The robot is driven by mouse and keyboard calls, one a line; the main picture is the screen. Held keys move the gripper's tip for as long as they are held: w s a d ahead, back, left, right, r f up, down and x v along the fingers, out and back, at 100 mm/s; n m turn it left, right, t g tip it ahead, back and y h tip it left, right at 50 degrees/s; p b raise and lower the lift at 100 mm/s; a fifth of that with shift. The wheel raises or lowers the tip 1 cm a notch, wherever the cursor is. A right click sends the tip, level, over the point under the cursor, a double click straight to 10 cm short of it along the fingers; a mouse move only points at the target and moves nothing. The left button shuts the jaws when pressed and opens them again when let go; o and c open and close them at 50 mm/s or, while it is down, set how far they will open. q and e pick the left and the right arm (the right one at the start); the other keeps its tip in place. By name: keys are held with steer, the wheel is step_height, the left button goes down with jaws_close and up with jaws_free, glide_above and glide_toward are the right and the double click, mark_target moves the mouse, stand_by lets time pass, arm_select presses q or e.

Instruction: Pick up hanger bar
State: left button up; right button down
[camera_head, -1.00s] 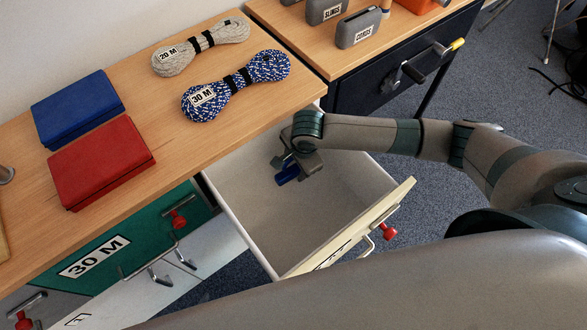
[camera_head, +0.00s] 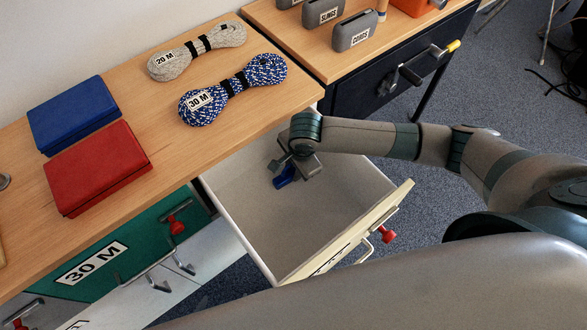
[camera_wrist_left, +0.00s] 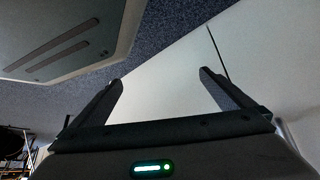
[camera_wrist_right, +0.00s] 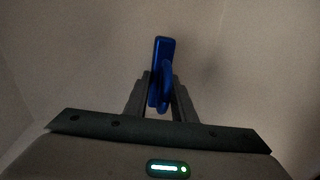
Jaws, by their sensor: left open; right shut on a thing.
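My right gripper (camera_wrist_right: 161,95) is shut on a blue bar (camera_wrist_right: 162,68), which stands up between its fingers in the right wrist view. In the head view the blue bar (camera_head: 285,177) is inside the open drawer, toward its back, with the right gripper (camera_head: 290,168) over it. Whether the bar touches the drawer floor cannot be told. Part of the bar is hidden by the fingers. My left gripper (camera_wrist_left: 165,88) is open and empty in the left wrist view; it is outside the head view.
The open drawer (camera_head: 235,200) surrounds the right gripper, with a front panel and red knob (camera_head: 386,234). On the wooden bench lie a blue-white rope (camera_head: 235,88), a pale rope (camera_head: 197,50), a red case (camera_head: 97,167) and a blue case (camera_head: 73,113). Grey cases (camera_head: 356,31) stand on the right bench.

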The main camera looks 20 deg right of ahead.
step_height(320, 180, up, 11)
steer(key=shift+f, duration=0.1)
arm_select(q)
steer(key=shift+s+a+f+g+p, duration=0.15)
steer(key=shift+s+a+p, duration=0.05)
steer(key=shift+s, duration=0.3)
steer(key=shift+s+a+f+g+p, duration=0.1)
steer(key=shift+s+a+f+p, duration=0.1)
steer(key=shift+s, duration=0.25)
steer(key=shift+s+a+f+g+p, duration=0.15)
steer(key=shift+s+p, duration=0.05)
steer(key=shift+s, duration=0.3)
arm_select(e)
steer(key=s+a, duration=0.3)
steer(key=s, duration=0.6)
steer(key=s+a, duration=0.3)
steer(key=s, duration=0.6)
steer(key=shift+s+a, duration=0.25)
arm_select(q)
steer(key=shift+w, duration=0.1)
